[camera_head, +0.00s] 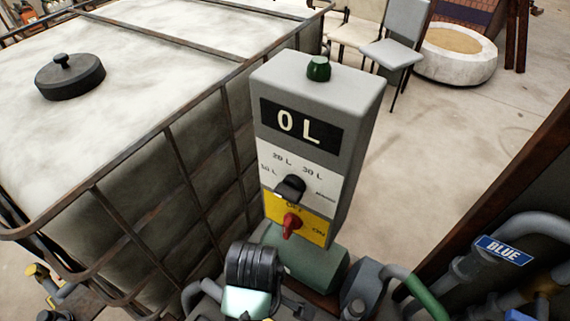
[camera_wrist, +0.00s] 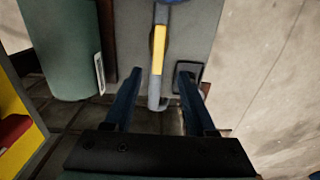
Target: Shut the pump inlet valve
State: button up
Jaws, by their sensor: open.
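In the wrist view my gripper (camera_wrist: 159,78) is open, with one dark blue finger on each side. A grey bar with a yellow band (camera_wrist: 158,48) shows between and beyond the fingertips, running up the picture. It looks like a valve lever, but I cannot tell for sure that it is the pump inlet valve. The fingers do not appear to touch it. A blue part shows at its upper end, cut off by the frame. A green cylinder (camera_wrist: 62,50), perhaps the pump body, stands left of the fingers. In the head view I cannot make out my fingertips.
A grey control box (camera_head: 318,120) reads "0 L" and has a black dial and a red switch (camera_head: 291,223) on yellow. A caged tank (camera_head: 190,60) fills the left. Pipes, one labelled BLUE (camera_head: 502,250), crowd the lower right. Open floor (camera_head: 440,130) lies behind the box.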

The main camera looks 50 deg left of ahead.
notch_tip(320, 180, down, 13)
jog(key=shift+w+r, duration=0.1)
dwell(0.4)
grip_shut()
